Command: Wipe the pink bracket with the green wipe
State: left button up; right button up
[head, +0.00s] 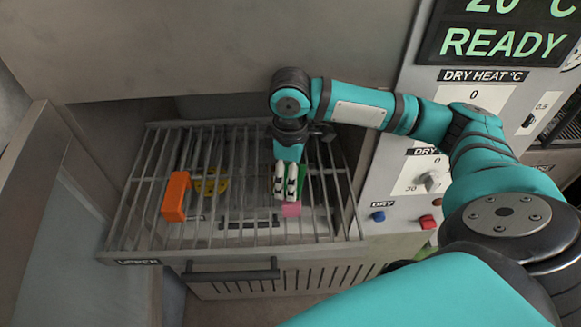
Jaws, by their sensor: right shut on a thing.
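The pink bracket (291,210) lies at the wire rack, just below and in front of my right gripper's fingertips; most of it is hidden behind them. The green wipe (302,179) shows as a narrow strip along the right side of the fingers, with the rest hidden. My right gripper (285,197) points down over the rack and is shut on the green wipe. I cannot tell whether the wipe touches the pink bracket. My left gripper is not in view.
An orange bracket (176,197) and a yellow part (212,182) are at the left of the rack (335,237). A drawer with a dark handle (232,271) is below. A control panel (407,172) stands at right, and an open door (36,185) at left.

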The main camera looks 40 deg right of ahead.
jog(key=shift+r, duration=3.95)
jog(key=shift+f, duration=0.1)
